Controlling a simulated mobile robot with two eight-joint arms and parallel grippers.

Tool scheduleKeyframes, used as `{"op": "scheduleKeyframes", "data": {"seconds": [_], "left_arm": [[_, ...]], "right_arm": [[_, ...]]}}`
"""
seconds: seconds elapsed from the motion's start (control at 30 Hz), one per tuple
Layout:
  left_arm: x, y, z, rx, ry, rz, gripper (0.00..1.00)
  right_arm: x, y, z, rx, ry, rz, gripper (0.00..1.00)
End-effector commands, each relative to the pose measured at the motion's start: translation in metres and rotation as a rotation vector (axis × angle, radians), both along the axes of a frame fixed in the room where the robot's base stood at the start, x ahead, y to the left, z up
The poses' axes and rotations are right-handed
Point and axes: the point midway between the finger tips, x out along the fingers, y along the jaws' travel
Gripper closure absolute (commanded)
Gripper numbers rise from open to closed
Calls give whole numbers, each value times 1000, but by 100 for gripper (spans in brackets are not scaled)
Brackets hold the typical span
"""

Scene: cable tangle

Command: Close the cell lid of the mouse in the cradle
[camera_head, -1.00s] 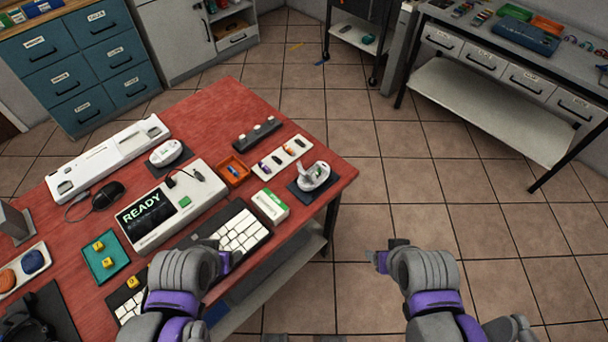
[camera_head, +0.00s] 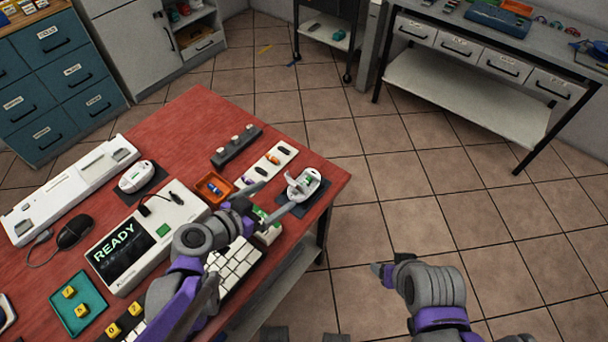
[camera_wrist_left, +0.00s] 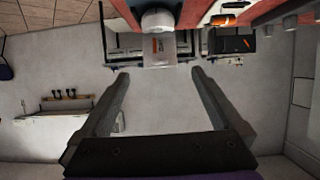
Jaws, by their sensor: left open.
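A white mouse (camera_head: 306,183) sits in a dark cradle (camera_head: 318,207) near the table's right corner. Its cell lid (camera_head: 295,176) appears raised, with green showing inside. My left gripper (camera_head: 279,194) is open and empty. In the head view its fingers reach toward the mouse from the left, and one overlaps the cradle area; I cannot tell whether they touch. In the left wrist view the mouse (camera_wrist_left: 158,21) is at the top, beyond the open fingertips (camera_wrist_left: 161,73). My right gripper (camera_head: 388,265) is over the floor, right of the table; its jaw state is unclear.
A second white mouse (camera_head: 136,176) lies on a dark pad farther left. An orange tray (camera_head: 213,188), a white strip of small parts (camera_head: 270,160), a READY display box (camera_head: 125,250) and a keyboard (camera_head: 235,258) crowd the red table. A green-and-white box is partly hidden by my left gripper.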

Motion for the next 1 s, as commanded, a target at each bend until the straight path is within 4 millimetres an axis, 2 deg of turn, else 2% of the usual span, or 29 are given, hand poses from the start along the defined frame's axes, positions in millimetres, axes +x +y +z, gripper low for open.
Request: {"op": "scheduleKeyframes", "data": {"seconds": [0.17, 0.6, 0.8, 1.0], "left_arm": [[12, -7, -4, -1, -22, -5, 0], [70, -49, -34, 0, -19, -5, 0], [81, -58, -39, 0, -20, -4, 0], [83, -59, -40, -1, -19, -2, 0]], "right_arm": [[-1, 0, -4, 0, 1, 0, 34], [-2, 0, -15, 0, 5, 0, 34], [-2, 0, -17, 0, 6, 0, 34], [-2, 0, -17, 0, 6, 0, 34]]}}
